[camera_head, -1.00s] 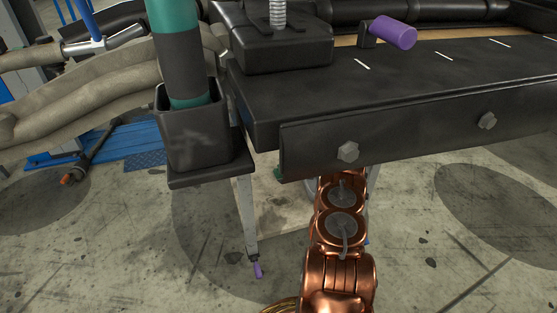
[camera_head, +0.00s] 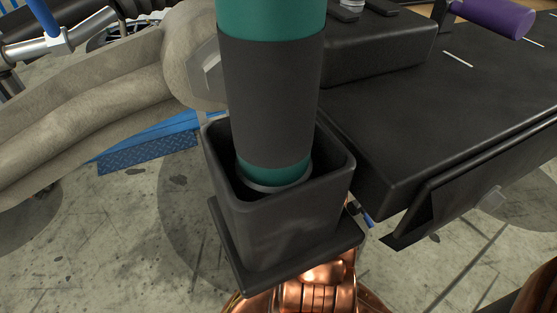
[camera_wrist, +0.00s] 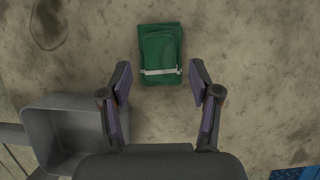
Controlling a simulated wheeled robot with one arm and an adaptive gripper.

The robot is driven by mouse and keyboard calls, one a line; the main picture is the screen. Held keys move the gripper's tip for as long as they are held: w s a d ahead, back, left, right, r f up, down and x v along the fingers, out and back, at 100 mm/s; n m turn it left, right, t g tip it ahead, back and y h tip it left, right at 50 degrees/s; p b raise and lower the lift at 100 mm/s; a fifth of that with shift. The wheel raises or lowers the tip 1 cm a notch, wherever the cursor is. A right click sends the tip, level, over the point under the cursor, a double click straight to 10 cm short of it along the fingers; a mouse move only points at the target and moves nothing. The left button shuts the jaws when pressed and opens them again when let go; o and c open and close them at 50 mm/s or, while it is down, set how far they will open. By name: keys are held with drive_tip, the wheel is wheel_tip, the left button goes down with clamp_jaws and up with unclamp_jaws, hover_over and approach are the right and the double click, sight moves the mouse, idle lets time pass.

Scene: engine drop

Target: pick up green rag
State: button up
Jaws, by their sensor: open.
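The green rag (camera_wrist: 160,50) shows in the wrist view as a folded dark green bundle with a pale band across it. It lies on the stained concrete floor, at the upper middle of that view. My gripper (camera_wrist: 160,78) is open and empty, its two fingers reaching to either side of the rag's lower edge in the picture. I cannot tell how high the gripper is above it.
A grey bin (camera_wrist: 75,130) stands left of my gripper in the wrist view. In the head view a black square holder (camera_head: 285,225) with a green and black cylinder (camera_head: 268,95) fills the middle.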

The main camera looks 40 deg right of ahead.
drive_tip(key=b+x, duration=0.1)
drive_tip(key=x, duration=0.3)
drive_tip(key=shift+f+b, duration=0.1)
drive_tip(key=shift+b, duration=0.25)
clamp_jaws()
wheel_tip(320, 180, up, 4)
drive_tip(key=shift+w+f+p, duration=0.1)
drive_tip(key=shift+p, duration=1)
drive_tip(key=shift+s, duration=0.25)
drive_tip(key=shift+s+a+p, duration=0.2)
drive_tip(key=shift+s+p, duration=0.15)
drive_tip(key=shift+s, duration=0.25)
drive_tip(key=s+a+p, duration=0.1)
drive_tip(key=s, duration=0.3)
drive_tip(key=s+a+r+p, duration=0.1)
drive_tip(key=s+a, duration=0.1)
drive_tip(key=s, duration=0.3)
drive_tip(key=s+a+p, duration=0.1)
drive_tip(key=s+p, duration=0.1)
drive_tip(key=s, duration=0.2)
drive_tip(key=shift+s+a+r, duration=0.15)
drive_tip(key=shift+s+r, duration=0.05)
drive_tip(key=shift+s, duration=0.15)
